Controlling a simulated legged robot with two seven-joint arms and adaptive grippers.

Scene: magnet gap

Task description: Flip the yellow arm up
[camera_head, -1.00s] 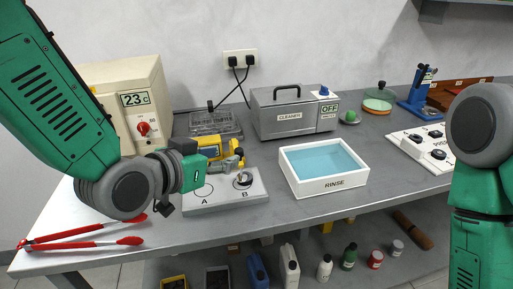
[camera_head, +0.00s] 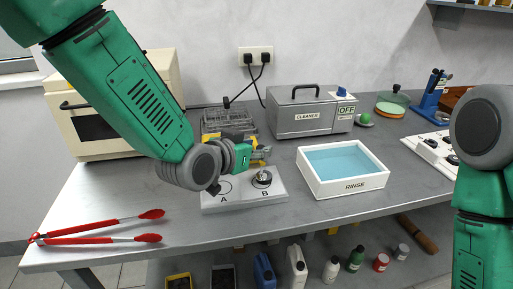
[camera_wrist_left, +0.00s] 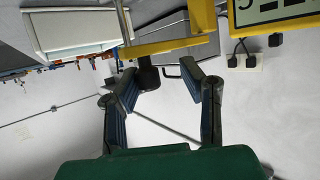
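The yellow arm (camera_head: 238,134) shows only in part in the head view, behind my left gripper (camera_head: 258,156), beside the grey base (camera_head: 222,203) marked A and B. A small dark round part stands by B. In the left wrist view the yellow arm (camera_wrist_left: 170,47) crosses the top, with a black knob (camera_wrist_left: 147,76) below it. My left gripper (camera_wrist_left: 158,72) is open there; its fingers appear on either side of the knob, and I cannot tell whether they touch it. My right arm is at the right edge of the head view; its gripper is out of view.
Red-handled tongs (camera_head: 95,232) lie at the table's left front. A cream oven (camera_head: 92,130) stands behind my left arm. A wire rack (camera_head: 225,118), a grey cleaner (camera_head: 311,117) and a white rinse tray (camera_head: 354,187) stand nearby. Bottles are on the shelf below.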

